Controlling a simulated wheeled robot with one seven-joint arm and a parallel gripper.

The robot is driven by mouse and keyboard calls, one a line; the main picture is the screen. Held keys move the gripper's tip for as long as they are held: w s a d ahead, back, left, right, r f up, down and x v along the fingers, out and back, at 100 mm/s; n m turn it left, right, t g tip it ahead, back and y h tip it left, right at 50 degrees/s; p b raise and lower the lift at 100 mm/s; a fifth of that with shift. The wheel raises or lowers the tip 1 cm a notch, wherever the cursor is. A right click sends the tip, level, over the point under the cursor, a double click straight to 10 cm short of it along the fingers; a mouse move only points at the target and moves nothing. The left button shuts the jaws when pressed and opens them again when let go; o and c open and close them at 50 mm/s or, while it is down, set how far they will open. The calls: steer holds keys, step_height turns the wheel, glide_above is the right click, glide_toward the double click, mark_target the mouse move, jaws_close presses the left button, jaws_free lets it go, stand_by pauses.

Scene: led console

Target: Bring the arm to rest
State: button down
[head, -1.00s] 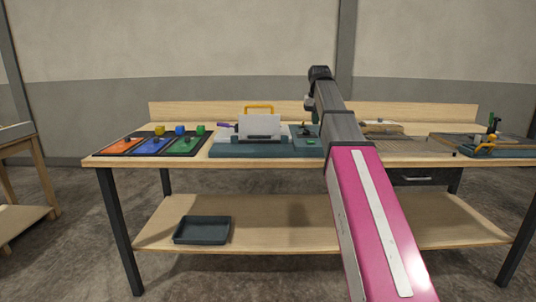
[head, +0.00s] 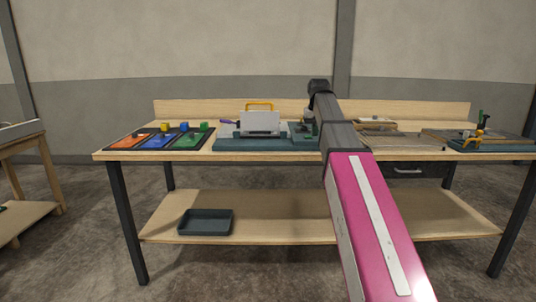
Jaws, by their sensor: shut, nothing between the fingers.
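My arm, with a magenta link and dark grey forearm, reaches up from the lower right of the head view. My gripper (head: 306,125) hangs from the far end of the arm, small and partly hidden by the forearm. It is shut and holds nothing. In the picture it overlaps the right part of the console (head: 232,144), which has a teal base, a pale upright panel (head: 259,122) and a yellow handle. Whether the fingers touch anything is too small to tell.
The workbench (head: 225,155) spans the view. Orange, blue and green trays (head: 190,143) with small coloured blocks lie at its left. A teal fixture (head: 490,145) with yellow and green parts stands at its right. A dark bin (head: 206,222) sits on the lower shelf.

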steer(key=s+f, duration=0.5)
steer(key=f, duration=0.9)
steer(key=s+f, duration=0.4)
steer(key=f, duration=0.9)
steer(key=s+f+g, duration=0.1)
steer(key=s+f, duration=1.5)
steer(key=f, duration=0.2)
steer(key=shift+f+g, duration=0.3)
